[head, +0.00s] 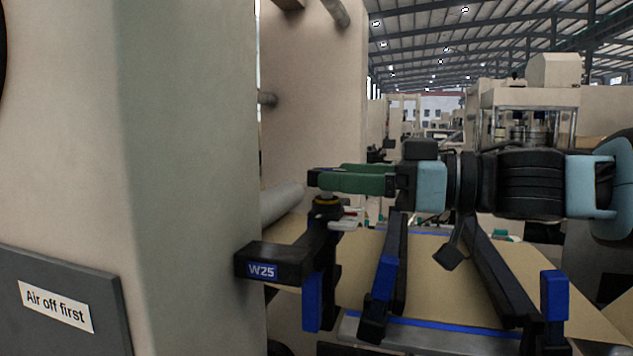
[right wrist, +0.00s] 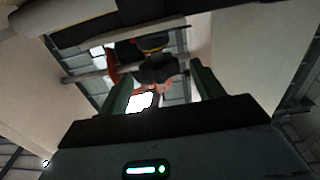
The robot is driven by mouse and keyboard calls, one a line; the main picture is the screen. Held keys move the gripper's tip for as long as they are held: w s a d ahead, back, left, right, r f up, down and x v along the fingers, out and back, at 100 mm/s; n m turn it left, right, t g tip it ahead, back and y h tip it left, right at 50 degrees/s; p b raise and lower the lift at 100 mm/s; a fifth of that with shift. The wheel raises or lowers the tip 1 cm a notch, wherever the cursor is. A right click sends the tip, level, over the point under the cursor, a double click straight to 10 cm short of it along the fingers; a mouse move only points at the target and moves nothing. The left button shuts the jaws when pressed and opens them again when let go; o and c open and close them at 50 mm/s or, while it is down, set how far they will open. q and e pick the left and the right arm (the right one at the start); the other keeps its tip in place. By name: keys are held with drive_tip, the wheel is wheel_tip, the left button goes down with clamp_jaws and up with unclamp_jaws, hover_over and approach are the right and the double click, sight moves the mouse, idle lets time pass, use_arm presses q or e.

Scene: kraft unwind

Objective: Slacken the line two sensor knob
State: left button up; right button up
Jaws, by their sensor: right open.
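My right gripper (head: 318,180) comes in from the right in the head view, with green fingers level and pointing left. It is open. Just below its fingertips is a dark knob-like part with a yellow ring (head: 327,202), on a black bracket marked W25 (head: 262,271). In the right wrist view my right gripper (right wrist: 163,85) shows two spread green fingers, with a dark part with a yellow band (right wrist: 154,52) seen in the gap beyond. I cannot tell whether the fingers touch the knob. My left gripper is not in view.
A large beige machine column (head: 190,150) fills the left, with an "Air off first" label (head: 55,306). A brown kraft web (head: 440,265) with blue-edged black supports lies below my right arm. A grey roller (head: 282,203) is behind the bracket.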

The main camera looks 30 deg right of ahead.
sight(318, 169)
drive_tip(key=shift+f+b+x, duration=0.2)
drive_tip(key=shift+b+x, duration=0.2)
drive_tip(key=shift+x, duration=0.45)
drive_tip(key=shift+b+x, duration=0.55)
drive_tip(key=shift+x, duration=0.5)
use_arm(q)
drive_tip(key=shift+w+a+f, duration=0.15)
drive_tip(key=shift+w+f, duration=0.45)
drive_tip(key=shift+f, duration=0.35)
use_arm(e)
drive_tip(key=shift+w+a+r, duration=0.2)
drive_tip(key=shift+w+a, duration=0.05)
drive_tip(key=shift+w, duration=0.1)
